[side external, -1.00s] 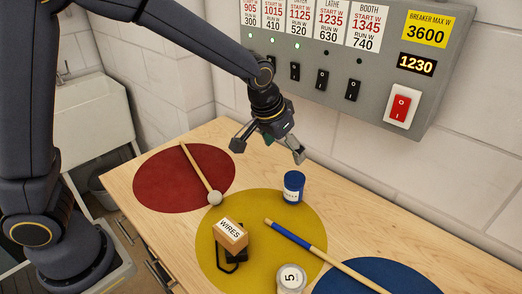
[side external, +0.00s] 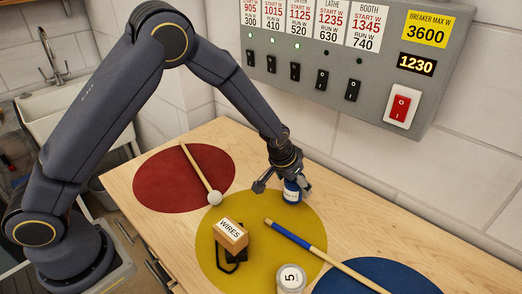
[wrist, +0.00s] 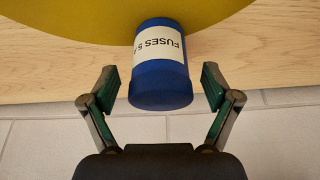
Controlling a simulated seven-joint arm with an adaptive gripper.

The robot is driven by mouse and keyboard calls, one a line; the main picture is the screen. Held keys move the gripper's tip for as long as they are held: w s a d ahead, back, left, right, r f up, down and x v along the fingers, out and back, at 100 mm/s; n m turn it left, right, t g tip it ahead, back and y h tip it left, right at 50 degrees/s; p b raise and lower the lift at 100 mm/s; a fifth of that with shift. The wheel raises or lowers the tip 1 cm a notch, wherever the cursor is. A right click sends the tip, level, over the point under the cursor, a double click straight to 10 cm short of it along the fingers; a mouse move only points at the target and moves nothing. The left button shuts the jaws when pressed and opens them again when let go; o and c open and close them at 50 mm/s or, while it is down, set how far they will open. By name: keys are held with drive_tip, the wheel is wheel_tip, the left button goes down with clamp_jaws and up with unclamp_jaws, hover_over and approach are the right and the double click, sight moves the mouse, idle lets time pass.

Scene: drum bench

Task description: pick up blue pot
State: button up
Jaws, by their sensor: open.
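The blue pot (side external: 291,192) stands at the back edge of the yellow disc on the bench. In the wrist view the blue pot (wrist: 160,82) carries a white label reading "FUSES" and sits between the two fingers. My gripper (side external: 281,188) is open and low at the pot, with a finger to either side of it. In the wrist view my gripper (wrist: 160,82) shows a gap between each finger and the pot. The gripper hides the pot's top in the side view.
On the yellow disc (side external: 212,262) are a box labelled "WIRES" (side external: 231,234) and a round item marked "5" (side external: 290,279). A mallet (side external: 198,171) lies over the red disc (side external: 160,190). A blue-banded stick (side external: 320,255) reaches the blue disc (side external: 410,275). A switch panel (side external: 330,50) hangs behind.

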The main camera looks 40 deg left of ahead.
drive_tip(key=shift+w+f, duration=0.15)
drive_tip(key=shift+f, duration=0.1)
drive_tip(key=c, duration=1.3)
